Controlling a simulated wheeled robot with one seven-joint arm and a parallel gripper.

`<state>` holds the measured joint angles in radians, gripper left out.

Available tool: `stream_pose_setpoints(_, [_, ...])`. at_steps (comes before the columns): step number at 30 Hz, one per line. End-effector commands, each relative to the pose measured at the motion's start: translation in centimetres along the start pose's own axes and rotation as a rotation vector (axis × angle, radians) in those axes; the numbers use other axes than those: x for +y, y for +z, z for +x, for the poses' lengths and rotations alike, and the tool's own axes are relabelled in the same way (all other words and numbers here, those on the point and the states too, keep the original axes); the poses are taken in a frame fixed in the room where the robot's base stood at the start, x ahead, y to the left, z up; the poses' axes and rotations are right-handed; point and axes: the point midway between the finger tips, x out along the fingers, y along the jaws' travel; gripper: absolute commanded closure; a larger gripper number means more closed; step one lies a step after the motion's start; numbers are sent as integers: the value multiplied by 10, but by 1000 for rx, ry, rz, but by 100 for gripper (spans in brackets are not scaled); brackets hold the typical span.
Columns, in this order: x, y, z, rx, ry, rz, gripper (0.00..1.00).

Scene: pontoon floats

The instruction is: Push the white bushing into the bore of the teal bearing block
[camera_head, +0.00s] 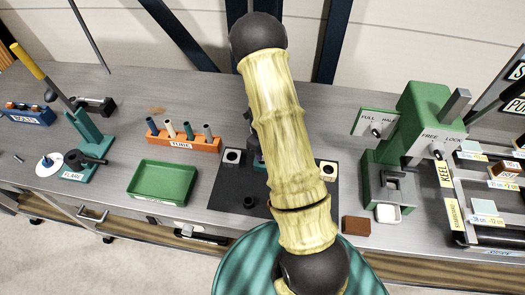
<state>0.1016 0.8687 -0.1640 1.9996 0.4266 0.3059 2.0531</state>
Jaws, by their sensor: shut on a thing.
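My pale yellow arm link with black joints crosses the middle of the view and hides much of the work area. A small teal piece (259,160) shows at the left edge of my arm, above the dark mat (228,190). It may be part of the teal bearing block, whose bore is hidden. The white bushing cannot be made out.
Left are a green tray (162,182), an orange tube rack (183,141) and a teal flare tool (90,140). Right stand a green press (390,170) and a brown block (356,226).

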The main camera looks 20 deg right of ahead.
Motion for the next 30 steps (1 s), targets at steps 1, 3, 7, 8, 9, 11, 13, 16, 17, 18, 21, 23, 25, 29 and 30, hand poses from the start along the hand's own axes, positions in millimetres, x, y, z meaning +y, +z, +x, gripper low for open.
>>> stream_pose_setpoints(1, [0,0,0,0,0,0,96])
stream_pose_setpoints(3, [0,0,0,0,0,0,96])
stream_pose_setpoints(7, [0,0,0,1,0,-1,96])
stream_pose_setpoints(8, [0,0,0,0,0,0,96])
stream_pose_setpoints(9, [0,0,0,0,0,0,96])
stream_pose_setpoints(11, [0,0,0,0,0,0,96])
stream_pose_setpoints(13, [0,0,0,0,0,0,96])
stream_pose_setpoints(16, [0,0,0,0,0,0,96])
stream_pose_setpoints(17, [0,0,1,0,0,0,96])
stream_pose_setpoints(18, [0,0,2,0,0,0,96])
stream_pose_setpoints(21, [0,0,4,0,0,0,96])
stream_pose_setpoints(23, [0,0,5,0,0,0,96])
stream_pose_setpoints(25, [0,0,6,0,0,0,96])
stream_pose_setpoints(29, [0,0,9,0,0,0,96])
stream_pose_setpoints(30, [0,0,10,0,0,0,96])
